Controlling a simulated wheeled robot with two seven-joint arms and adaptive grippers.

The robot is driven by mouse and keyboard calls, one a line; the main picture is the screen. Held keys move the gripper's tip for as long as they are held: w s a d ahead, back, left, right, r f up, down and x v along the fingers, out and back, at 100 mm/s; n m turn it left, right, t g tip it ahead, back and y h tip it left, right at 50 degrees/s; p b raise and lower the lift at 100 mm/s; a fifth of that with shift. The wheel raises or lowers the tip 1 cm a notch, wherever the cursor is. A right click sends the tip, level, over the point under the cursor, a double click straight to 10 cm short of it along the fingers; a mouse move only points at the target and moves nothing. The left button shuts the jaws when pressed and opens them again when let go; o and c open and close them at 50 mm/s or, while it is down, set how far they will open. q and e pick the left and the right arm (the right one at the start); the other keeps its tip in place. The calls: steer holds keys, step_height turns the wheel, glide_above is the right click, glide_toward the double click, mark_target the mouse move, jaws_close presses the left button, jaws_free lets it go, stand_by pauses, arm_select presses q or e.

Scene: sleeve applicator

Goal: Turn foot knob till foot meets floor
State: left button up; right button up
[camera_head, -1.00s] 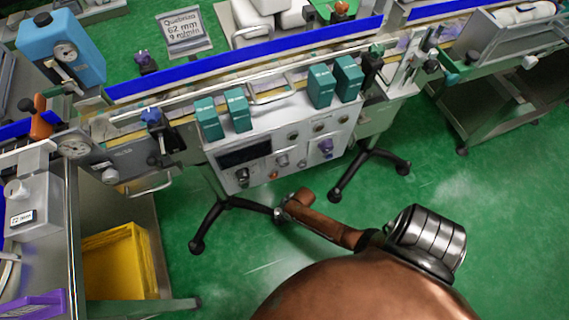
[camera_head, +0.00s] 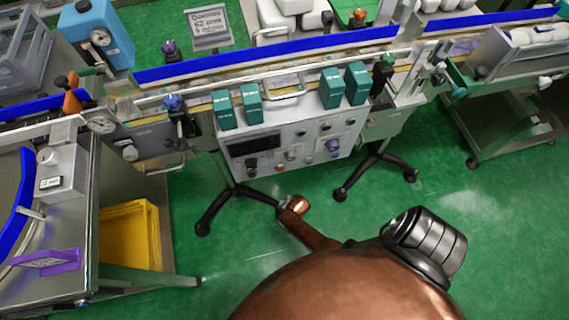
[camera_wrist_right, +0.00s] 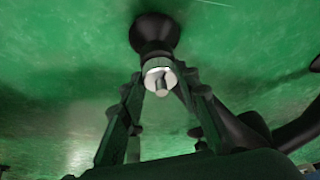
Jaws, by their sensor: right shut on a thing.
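In the right wrist view a foot with a dark round pad (camera_wrist_right: 154,33) lies against the green floor. A silver and green foot knob (camera_wrist_right: 157,73) sits just below the pad in the picture. My right gripper (camera_wrist_right: 160,84) is shut on the knob, with one dark finger on each side of it. Whether the pad touches the floor I cannot tell. In the head view the black-legged stand (camera_head: 235,190) carries the grey control panel (camera_head: 290,140). My left gripper is not in view.
A conveyor with a blue rail (camera_head: 270,54) crosses above the panel. Teal boxes (camera_head: 332,88) stand at its front. A yellow bin (camera_head: 130,236) is under the left table.

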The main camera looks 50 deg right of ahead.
stand_by(0.3)
steer(key=o, duration=1.2)
steer(key=shift+c, duration=0.2)
steer(key=shift+r, duration=0.1)
steer(key=v, duration=1.1)
steer(key=shift+s+r, duration=0.2)
steer(key=shift+r, duration=0.15)
